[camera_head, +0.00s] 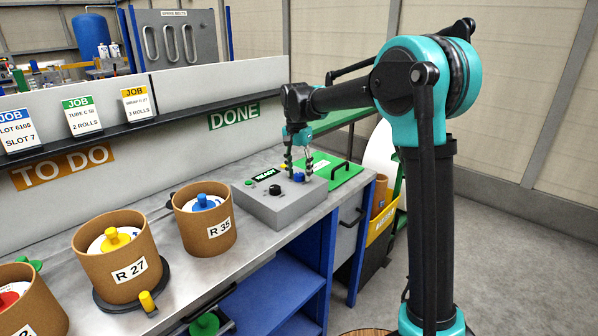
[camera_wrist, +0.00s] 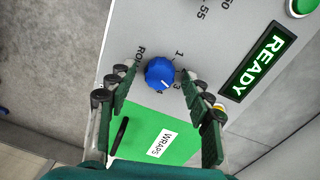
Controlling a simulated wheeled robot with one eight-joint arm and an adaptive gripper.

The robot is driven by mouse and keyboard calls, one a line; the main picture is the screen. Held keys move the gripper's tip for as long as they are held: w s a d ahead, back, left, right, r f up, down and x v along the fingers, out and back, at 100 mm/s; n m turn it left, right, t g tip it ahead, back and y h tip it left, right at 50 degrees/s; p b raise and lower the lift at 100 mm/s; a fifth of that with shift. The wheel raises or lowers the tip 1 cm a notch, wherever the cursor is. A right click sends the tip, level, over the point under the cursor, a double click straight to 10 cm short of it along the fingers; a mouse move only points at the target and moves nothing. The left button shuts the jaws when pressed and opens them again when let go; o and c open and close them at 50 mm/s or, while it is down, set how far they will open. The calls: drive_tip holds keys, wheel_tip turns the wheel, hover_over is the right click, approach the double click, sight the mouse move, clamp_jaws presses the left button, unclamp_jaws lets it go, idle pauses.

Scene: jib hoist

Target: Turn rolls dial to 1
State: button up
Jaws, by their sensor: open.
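The rolls dial is a round blue knob (camera_wrist: 160,73) on a grey control box (camera_head: 283,204). In the wrist view its white mark points down and slightly right, away from the printed 1 at its upper right and near the 3 side. The exact number at the mark is hard to read. The knob also shows in the head view (camera_head: 298,177). My gripper (camera_head: 298,172) is open above the box. In the wrist view its fingers (camera_wrist: 157,77) stand either side of the knob, with visible gaps; their height over it is unclear.
A lit green READY sign (camera_wrist: 260,61), a black knob (camera_head: 274,189) and a green button (camera_wrist: 304,5) share the box. A green WRAPS panel (camera_wrist: 155,138) lies beside it. Cardboard tubs marked R 27 (camera_head: 122,262) and R 35 (camera_head: 207,222) stand left on the bench.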

drive_tip(key=c, duration=1.2)
drive_tip(key=shift+o, duration=0.2)
drive_tip(key=shift+n, duration=0.3)
drive_tip(key=n, duration=0.3)
drive_tip(key=shift+n, duration=0.3)
drive_tip(key=n, duration=0.4)
drive_tip(key=shift+n, duration=0.3)
drive_tip(key=n, duration=0.4)
drive_tip(key=shift+t, duration=0.3)
drive_tip(key=n, duration=0.5)
drive_tip(key=shift+s, duration=0.1)
